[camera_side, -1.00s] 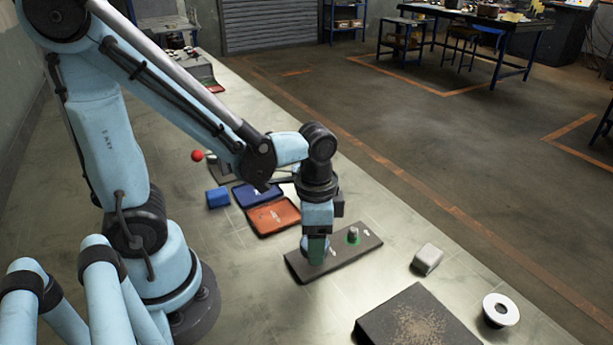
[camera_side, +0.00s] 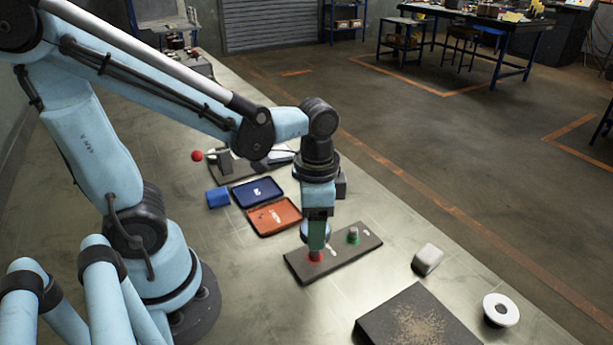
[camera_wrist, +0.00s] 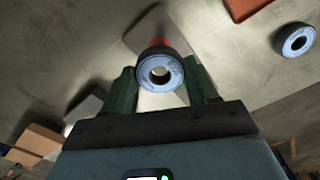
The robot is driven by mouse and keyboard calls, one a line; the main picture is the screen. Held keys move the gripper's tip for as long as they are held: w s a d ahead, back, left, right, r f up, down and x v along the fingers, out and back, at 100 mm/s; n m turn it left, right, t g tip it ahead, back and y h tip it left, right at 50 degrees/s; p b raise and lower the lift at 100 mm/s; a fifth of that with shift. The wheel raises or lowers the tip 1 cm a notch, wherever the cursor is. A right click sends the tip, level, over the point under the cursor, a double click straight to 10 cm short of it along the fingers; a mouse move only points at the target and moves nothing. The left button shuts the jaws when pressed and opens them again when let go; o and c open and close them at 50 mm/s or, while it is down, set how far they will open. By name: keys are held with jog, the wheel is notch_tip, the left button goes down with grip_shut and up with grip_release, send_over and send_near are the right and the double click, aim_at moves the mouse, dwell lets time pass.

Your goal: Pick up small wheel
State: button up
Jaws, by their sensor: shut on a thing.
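My gripper (camera_side: 317,236) is shut on the small wheel, its green fingers pointing down above a dark board (camera_side: 285,262). In the wrist view the small wheel (camera_wrist: 144,73), a pale blue ring with a dark rim and a centre hole, sits between the green fingertips of my gripper (camera_wrist: 160,85). In the side view the small wheel (camera_side: 303,233) shows as a pale edge partly hidden behind the fingers. The wheel is a little above a red spot (camera_side: 316,256) on the board, apart from it.
A green-marked post (camera_side: 353,236) stands on the board's other end. A blue tray (camera_side: 242,199) and orange tray (camera_side: 293,224) lie behind. A pale block (camera_side: 427,259), a dark speckled-top block (camera_side: 375,325) and a white disc (camera_side: 512,307) are to the right.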

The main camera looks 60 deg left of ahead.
jog(key=s+d+r, duration=0.7)
jog(key=d, duration=0.2)
jog(key=w+a+f+n, duration=0.1)
jog(key=w+a+n, duration=0.2)
jog(key=w+a, duration=0.35)
jog(key=w+a+f+n, duration=0.2)
jog(key=w+a+n, duration=0.1)
jog(key=a, duration=0.6)
jog(key=s+a+f+n, duration=0.1)
jog(key=a, duration=0.5)
jog(key=s+a+f+n, duration=0.1)
jog(key=a+f, duration=0.1)
jog(key=a, duration=0.4)
jog(key=s+a+f+n, duration=0.1)
jog(key=a+n, duration=0.1)
jog(key=a, duration=0.4)
jog(key=shift+f, duration=0.25)
jog(key=shift+s+a+f, duration=0.25)
jog(key=shift+a+f, duration=0.05)
jog(key=shift+a, duration=0.1)
jog(key=shift+f, duration=2.1)
jog(key=shift+f, duration=0.4)
